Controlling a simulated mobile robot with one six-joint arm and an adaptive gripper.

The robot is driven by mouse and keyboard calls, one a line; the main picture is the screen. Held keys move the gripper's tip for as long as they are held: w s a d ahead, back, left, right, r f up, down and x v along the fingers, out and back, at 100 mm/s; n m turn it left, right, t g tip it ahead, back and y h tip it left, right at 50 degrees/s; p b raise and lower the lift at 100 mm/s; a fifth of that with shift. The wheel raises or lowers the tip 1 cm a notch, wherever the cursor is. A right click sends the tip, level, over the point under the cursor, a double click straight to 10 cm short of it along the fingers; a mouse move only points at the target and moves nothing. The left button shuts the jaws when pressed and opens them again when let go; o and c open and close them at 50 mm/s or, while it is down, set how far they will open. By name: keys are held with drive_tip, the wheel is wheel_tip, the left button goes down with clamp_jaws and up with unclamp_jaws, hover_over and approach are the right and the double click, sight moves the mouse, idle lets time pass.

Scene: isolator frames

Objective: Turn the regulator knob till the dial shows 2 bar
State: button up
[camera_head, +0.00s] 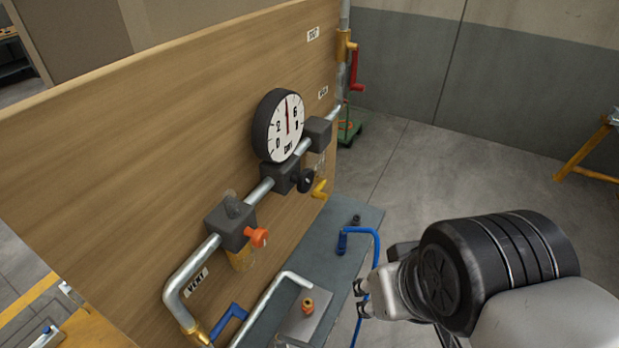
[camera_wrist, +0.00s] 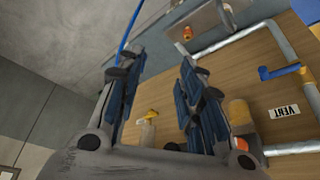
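The round dial (camera_head: 287,128) is mounted on the wooden panel, with a white face and black rim. Its red needle points nearly straight up, between the 2 and the 6, near where 4 would be. A black knob (camera_head: 305,181) sticks out of the dark block below the dial. An orange knob (camera_head: 256,237) sits on another block lower left; it shows in part in the wrist view (camera_wrist: 241,144). I cannot tell by label which is the regulator. My gripper (camera_head: 362,298) is right of the panel, apart from both knobs. Its fingers (camera_wrist: 163,65) are open and empty.
A yellow lever (camera_head: 320,189) is close beside the black knob. Metal pipes (camera_head: 184,270) run along the panel. Open floor lies right of the panel.

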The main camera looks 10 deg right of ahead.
idle(0.3)
drive_tip(key=shift+o, duration=1.4)
drive_tip(key=shift+s+f+m+g+p, duration=0.2)
drive_tip(key=shift+m+g+p, duration=0.1)
drive_tip(key=shift+m+g, duration=0.1)
drive_tip(key=shift+o, duration=1.4)
drive_tip(key=shift+s+a+f+m+g+y+p, duration=0.15)
drive_tip(key=shift+a+f+m+g+y+p, duration=0.1)
drive_tip(key=shift+m+g+y+p, duration=0.3)
drive_tip(key=shift+s+a+f+m+g+y+p, duration=0.15)
drive_tip(key=shift+f+m+g+y+p, duration=0.15)
drive_tip(key=shift+m+g, duration=0.35)
drive_tip(key=shift+a+f+m+g+y+p, duration=0.1)
drive_tip(key=shift+a+m+g+y+p, duration=0.3)
drive_tip(key=shift+m+g+y+p, duration=0.4)
drive_tip(key=m+t+y+p, duration=0.8)
drive_tip(key=m+t+y, duration=0.3)
drive_tip(key=m, duration=0.9)
approach(309, 180)
drive_tip(key=x, duration=0.8)
drive_tip(key=shift+w+a, duration=0.1)
drive_tip(key=shift+w, duration=0.05)
drive_tip(key=shift+c, duration=0.2)
